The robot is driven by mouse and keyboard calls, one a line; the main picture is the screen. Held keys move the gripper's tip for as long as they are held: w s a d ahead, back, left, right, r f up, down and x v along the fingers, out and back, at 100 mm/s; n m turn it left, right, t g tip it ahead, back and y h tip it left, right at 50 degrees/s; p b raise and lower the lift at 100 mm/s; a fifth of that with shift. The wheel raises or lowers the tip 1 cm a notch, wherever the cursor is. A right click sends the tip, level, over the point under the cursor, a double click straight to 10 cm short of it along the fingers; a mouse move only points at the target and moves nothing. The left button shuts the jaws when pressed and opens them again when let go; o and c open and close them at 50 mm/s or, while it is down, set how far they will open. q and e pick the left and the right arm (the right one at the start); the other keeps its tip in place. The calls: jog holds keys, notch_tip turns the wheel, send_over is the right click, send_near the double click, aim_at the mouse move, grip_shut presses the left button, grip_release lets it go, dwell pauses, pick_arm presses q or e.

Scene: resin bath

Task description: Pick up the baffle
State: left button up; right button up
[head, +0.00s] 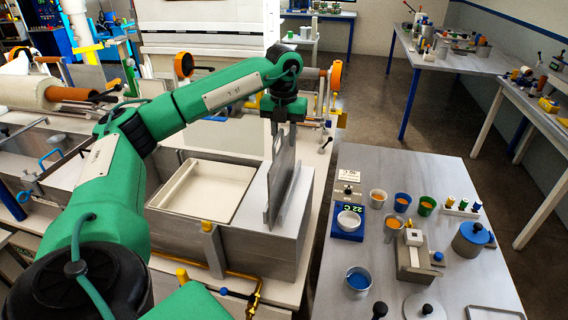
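The baffle (283,178) is a thin grey plate. It stands nearly upright at the right end of the bath (228,242), with its lower part at the bath's rim. My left gripper (283,124) points straight down at the baffle's top edge and appears shut on it. The gripper's body and the plate hide much of the fingertips. I cannot tell whether the baffle's lower edge touches the bath. My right gripper is not in view.
A pale shallow tray (205,190) lies in the bath, left of the baffle. A floor gap separates bath and table.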

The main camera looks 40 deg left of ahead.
pick_arm(q)
jog(key=shift+f, duration=0.6)
grip_shut()
jog(key=shift+r, duration=0.1)
dwell(0.9)
